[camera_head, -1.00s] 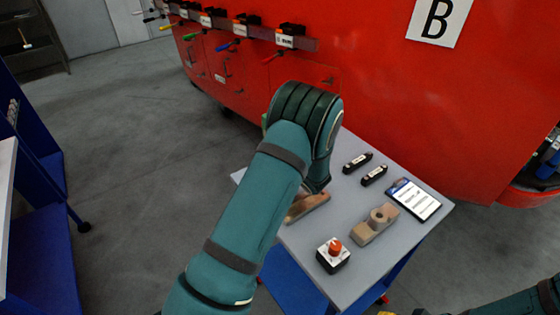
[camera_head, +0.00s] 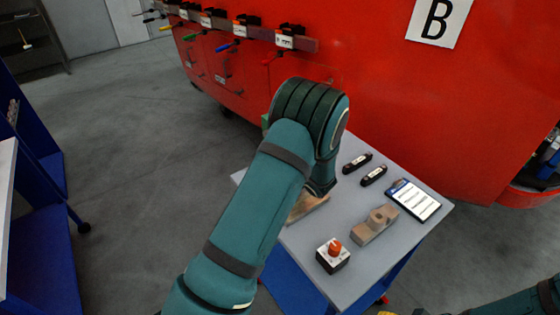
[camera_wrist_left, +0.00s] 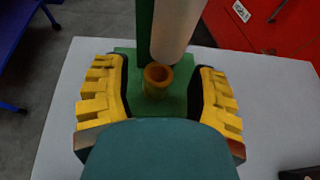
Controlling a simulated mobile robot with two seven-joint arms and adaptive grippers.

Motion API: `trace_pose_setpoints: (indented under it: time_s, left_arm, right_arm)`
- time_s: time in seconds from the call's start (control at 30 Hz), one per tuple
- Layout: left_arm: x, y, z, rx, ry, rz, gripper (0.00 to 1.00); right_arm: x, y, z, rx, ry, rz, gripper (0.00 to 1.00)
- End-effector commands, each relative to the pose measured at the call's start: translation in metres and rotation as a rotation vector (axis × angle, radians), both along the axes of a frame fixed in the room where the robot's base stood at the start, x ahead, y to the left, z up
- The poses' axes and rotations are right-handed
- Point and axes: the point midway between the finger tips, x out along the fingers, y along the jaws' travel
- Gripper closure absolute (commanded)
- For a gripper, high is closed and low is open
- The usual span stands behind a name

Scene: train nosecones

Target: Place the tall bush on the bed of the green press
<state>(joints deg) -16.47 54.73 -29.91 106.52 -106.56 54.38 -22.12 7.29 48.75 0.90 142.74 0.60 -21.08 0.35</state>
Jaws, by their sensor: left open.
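The brass-coloured tall bush (camera_wrist_left: 157,84) stands upright in the left wrist view, its open top facing the camera. It appears to rest on the bed of the green press (camera_wrist_left: 178,106), under and just in front of the pale round ram (camera_wrist_left: 176,35). My left gripper (camera_wrist_left: 160,72) is open, its yellow fingers on both sides of the bush with gaps between. In the head view my left arm hides the gripper, the bush and most of the press; only a sliver of green (camera_head: 264,121) shows.
The grey table (camera_head: 345,285) also bears a wooden block with a round boss (camera_head: 375,225), another partly hidden wooden piece (camera_head: 308,206), a red-knobbed control box (camera_head: 333,255), two black handles (camera_head: 357,163) and a clipboard (camera_head: 414,199). A red machine (camera_head: 390,90) stands behind.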

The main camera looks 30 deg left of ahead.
Motion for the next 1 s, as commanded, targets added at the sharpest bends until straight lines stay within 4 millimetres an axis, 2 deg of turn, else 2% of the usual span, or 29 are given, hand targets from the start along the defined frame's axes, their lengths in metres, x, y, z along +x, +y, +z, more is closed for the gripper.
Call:
trace_pose_setpoints:
  time_s: [0.2,0.4,0.6,1.0]
  left_arm:
    - [-0.019,-0.041,0.020,-0.001,0.000,-0.004,0.42]
    - [-0.032,-0.067,0.033,-0.001,-0.001,-0.003,0.42]
    - [-0.039,-0.079,0.038,0.000,0.000,-0.002,0.42]
    - [-0.040,-0.080,0.038,0.000,0.000,-0.001,0.42]
  right_arm:
    - [0.001,0.000,0.004,0.000,-0.002,-0.002,0.53]
    - [0.002,0.000,0.006,-0.001,-0.005,-0.004,0.53]
    - [0.002,0.000,0.007,-0.001,-0.005,-0.004,0.53]
    - [0.002,0.000,0.006,-0.001,-0.005,-0.004,0.53]
